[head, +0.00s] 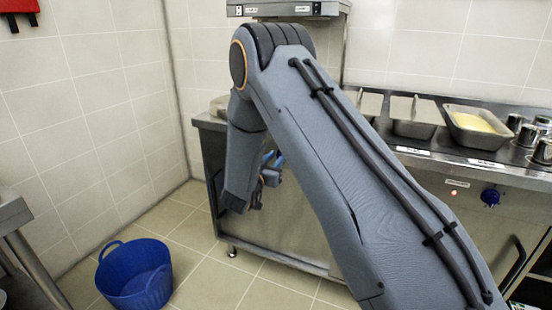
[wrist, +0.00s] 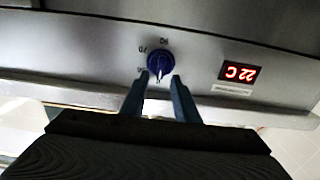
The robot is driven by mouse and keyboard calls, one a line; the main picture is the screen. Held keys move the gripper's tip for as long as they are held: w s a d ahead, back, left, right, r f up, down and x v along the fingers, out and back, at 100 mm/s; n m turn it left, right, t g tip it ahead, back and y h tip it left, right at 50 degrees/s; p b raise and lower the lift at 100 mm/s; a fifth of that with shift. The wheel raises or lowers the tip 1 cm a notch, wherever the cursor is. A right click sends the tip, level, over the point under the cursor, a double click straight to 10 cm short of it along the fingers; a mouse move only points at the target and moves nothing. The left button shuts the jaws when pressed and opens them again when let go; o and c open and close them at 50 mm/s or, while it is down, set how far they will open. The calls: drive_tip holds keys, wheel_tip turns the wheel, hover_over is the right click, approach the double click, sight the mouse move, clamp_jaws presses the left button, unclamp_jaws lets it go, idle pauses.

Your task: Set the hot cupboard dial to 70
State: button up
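The dial (wrist: 160,64) is a round blue knob on a steel panel in the wrist view, with a white pointer line aimed down in the picture. In the head view my gripper (head: 268,172) is partly hidden by my arm at the steel cupboard (head: 295,230).
In the head view another-looking blue knob (head: 490,197) sits on the counter front at right; I cannot tell if it is the same dial. A blue tub (head: 134,275) stands on the floor at left. Pans and a yellow-filled tray (head: 475,122) sit on the counter.

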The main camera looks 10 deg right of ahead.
drive_tip(key=shift+w+d, duration=0.25)
drive_tip(key=shift+w, duration=0.05)
clamp_jaws()
drive_tip(key=shift+a, duration=0.15)
